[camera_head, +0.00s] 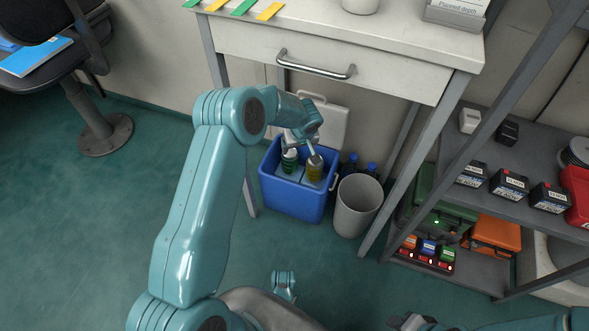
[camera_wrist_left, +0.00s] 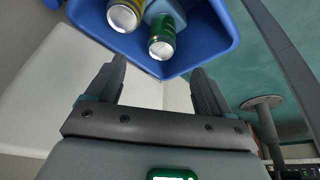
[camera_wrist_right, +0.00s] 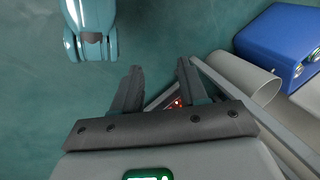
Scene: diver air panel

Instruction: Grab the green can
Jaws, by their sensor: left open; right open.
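The green can (camera_head: 289,162) stands in a blue cooler box (camera_head: 285,205), at the left of a yellow can (camera_head: 314,169). My left gripper (camera_head: 308,142) is over the cooler and covers part of the view of the cans. In the left wrist view, the open left gripper (camera_wrist_left: 158,76) is empty. The green can (camera_wrist_left: 162,38) shows beyond its fingertips, apart from them, with the yellow can (camera_wrist_left: 124,14) beside it. In the right wrist view, my right gripper (camera_wrist_right: 160,67) is open and empty, away from the cooler.
The cooler's pale lid (camera_head: 322,120) stands open behind it. A grey bin (camera_head: 356,208) is close at its right, with dark bottles (camera_head: 360,166) behind. A white desk with a drawer (camera_head: 330,60) overhangs the back. A metal shelf (camera_head: 470,265) with cases stands at the right.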

